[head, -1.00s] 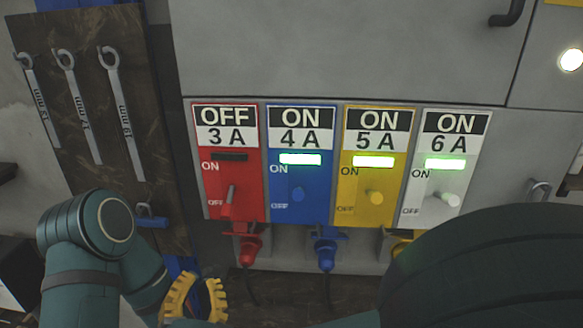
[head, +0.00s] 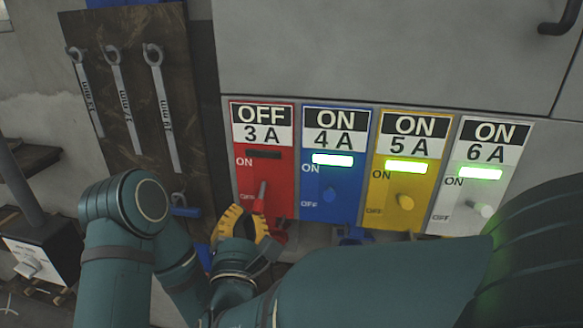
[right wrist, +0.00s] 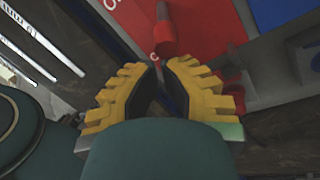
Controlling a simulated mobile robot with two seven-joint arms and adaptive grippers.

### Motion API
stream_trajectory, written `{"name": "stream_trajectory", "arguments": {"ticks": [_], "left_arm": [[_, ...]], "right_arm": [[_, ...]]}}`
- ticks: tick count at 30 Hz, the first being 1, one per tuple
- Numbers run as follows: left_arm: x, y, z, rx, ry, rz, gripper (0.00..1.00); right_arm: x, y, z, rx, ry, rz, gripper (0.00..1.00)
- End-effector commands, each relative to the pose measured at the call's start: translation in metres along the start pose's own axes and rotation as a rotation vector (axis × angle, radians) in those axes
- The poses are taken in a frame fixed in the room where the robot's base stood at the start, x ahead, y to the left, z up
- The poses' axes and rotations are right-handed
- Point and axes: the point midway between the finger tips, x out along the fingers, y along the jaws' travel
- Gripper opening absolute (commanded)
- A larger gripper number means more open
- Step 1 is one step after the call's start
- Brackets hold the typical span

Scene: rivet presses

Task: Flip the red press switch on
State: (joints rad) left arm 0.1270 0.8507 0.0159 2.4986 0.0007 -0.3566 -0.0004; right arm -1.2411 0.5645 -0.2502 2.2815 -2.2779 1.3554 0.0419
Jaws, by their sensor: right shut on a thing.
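The red press panel (head: 266,165) carries the sign "OFF 3A" and a dark indicator. Its red switch lever (head: 261,195) points down towards the OFF mark. My right gripper (head: 246,222), with yellow ridged fingers, is just below the lever. In the right wrist view the lever (right wrist: 164,30) reaches down to the closely spaced fingertips (right wrist: 163,70). The right gripper is shut on the lever, though the exact contact is hard to see. My left arm is at the left; its gripper is not visible.
Blue (head: 333,165), yellow (head: 402,165) and white (head: 480,170) panels stand to the right, all reading ON with lit indicators. Several wrenches (head: 118,95) hang on a dark board at the left. My right forearm covers the lower right.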

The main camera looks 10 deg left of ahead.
Motion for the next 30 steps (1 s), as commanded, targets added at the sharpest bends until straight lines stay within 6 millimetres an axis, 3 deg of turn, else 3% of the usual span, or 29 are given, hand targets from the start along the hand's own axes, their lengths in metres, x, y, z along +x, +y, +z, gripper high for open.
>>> {"name": "stream_trajectory", "arguments": {"ticks": [13, 30], "left_arm": [[-0.001, 0.0, 0.001, -0.001, -0.002, 0.0, 0.75], [-0.017, 0.006, 0.002, -0.002, -0.01, 0.0, 0.75]], "right_arm": [[-0.001, 0.0, 0.002, 0.001, 0.002, -0.002, 0.0], [-0.004, 0.004, 0.007, 0.019, 0.08, -0.052, 0.0]]}}
